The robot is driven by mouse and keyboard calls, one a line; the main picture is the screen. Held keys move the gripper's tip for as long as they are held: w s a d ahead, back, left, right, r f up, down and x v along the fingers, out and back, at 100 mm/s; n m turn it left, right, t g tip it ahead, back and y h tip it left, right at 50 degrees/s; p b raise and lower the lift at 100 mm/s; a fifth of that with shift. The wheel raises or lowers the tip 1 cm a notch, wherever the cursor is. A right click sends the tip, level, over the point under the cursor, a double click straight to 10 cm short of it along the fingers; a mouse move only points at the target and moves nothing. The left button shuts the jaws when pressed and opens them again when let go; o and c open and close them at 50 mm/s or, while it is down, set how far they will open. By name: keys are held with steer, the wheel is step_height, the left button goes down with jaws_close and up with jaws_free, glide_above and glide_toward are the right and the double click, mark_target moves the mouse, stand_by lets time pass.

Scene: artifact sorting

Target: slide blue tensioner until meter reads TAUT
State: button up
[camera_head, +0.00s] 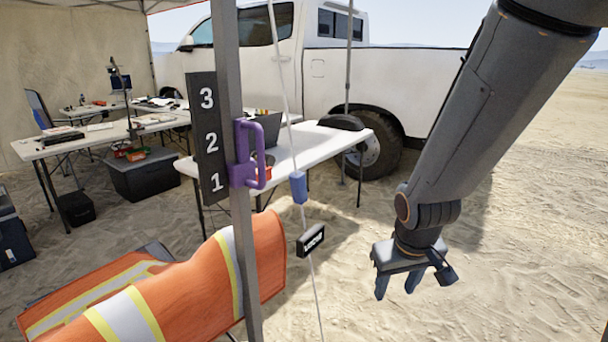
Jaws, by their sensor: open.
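The blue tensioner (298,187) is a small blue block on a thin white rope that runs down from the canopy. Below it on the same rope hangs a small black meter (311,241) with white lettering, too small to read for certain. My gripper (411,288) is at the lower right, pointing down, with its fingers apart and nothing between them. It is to the right of and lower than the tensioner, clear of the rope.
A grey pole (233,110) with a purple handle (248,155) and a black board (207,140) numbered 3, 2, 1 stands left of the rope. An orange vest (200,290) is beside the pole. A white table (310,148) and truck (390,75) stand behind. Sand around my gripper is clear.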

steer(key=w+r+n+t+p, duration=0.2)
steer(key=w+t, duration=0.1)
steer(key=w, duration=0.7)
steer(key=n+t+y+p, duration=0.5)
steer(key=n+y+p, duration=0.25)
steer(key=y, duration=0.55)
glide_toward(303, 184)
steer(key=shift+n, duration=0.25)
steer(key=w+a, duration=0.1)
steer(key=w+a+f+b, duration=0.1)
steer(key=w, duration=0.1)
steer(key=shift+w+a+f, duration=0.15)
steer(key=shift+a+f, duration=0.1)
steer(key=shift+a, duration=0.05)
steer(key=shift+s+a+r+t+y, duration=0.2)
steer(key=shift+t+y, duration=0.1)
steer(key=shift+w+a+r, duration=0.1)
steer(key=shift+a, duration=0.2)
steer(key=p+x, duration=0.2)
steer(key=x, duration=0.5)
steer(key=shift+w+a+p, duration=0.1)
steer(key=shift+p, duration=0.25)
